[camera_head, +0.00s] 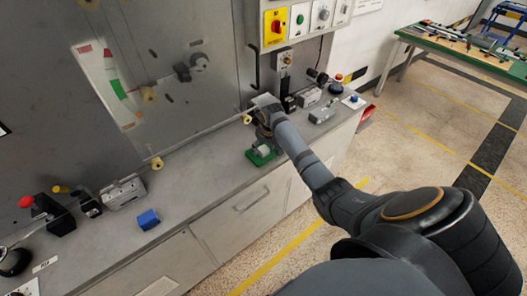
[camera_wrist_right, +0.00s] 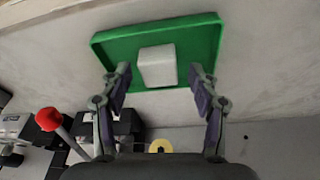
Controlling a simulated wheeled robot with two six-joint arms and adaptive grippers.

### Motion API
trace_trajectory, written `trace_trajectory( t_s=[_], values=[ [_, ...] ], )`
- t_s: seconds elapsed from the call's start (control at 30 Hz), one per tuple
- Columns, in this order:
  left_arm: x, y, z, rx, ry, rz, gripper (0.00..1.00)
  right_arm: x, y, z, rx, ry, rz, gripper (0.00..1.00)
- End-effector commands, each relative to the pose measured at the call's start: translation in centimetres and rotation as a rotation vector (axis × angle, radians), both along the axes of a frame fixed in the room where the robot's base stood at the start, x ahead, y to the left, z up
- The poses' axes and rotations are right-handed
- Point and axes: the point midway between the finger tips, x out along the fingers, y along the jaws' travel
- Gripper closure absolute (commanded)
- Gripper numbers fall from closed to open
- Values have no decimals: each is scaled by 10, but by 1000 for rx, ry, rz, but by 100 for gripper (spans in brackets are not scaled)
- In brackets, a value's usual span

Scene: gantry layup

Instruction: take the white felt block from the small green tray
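The small green tray (camera_head: 260,156) lies on the grey counter near its front edge, in the middle of the head view. The white felt block (camera_head: 264,149) sits in it. In the right wrist view the white felt block (camera_wrist_right: 157,66) lies in the green tray (camera_wrist_right: 208,38), between and ahead of the fingertips. My right gripper (camera_wrist_right: 157,80) is open, with a finger to each side of the block and a gap on both sides. In the head view my right gripper (camera_head: 262,125) is just above the tray, partly hidden by its own arm. My left gripper is not in view.
The grey counter (camera_head: 200,165) has a blue block (camera_head: 148,219) at left and grey metal boxes (camera_head: 123,193). Black devices with a red knob (camera_head: 26,201) stand farther left. A steel wall panel (camera_head: 150,60) rises behind the counter. Clear counter lies left of the tray.

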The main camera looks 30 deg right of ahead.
Motion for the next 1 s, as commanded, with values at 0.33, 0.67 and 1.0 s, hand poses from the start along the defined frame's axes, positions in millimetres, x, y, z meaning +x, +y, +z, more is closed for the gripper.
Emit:
trace_trajectory(
  t_s=[0.33,0.67,1.0],
  values=[
    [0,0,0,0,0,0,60,0,0,0,0,0,0,74],
    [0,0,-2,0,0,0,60,0,-1,3,-1,-1,0,75],
    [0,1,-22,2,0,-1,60,-23,-25,67,-11,-4,-1,75]
  ],
)
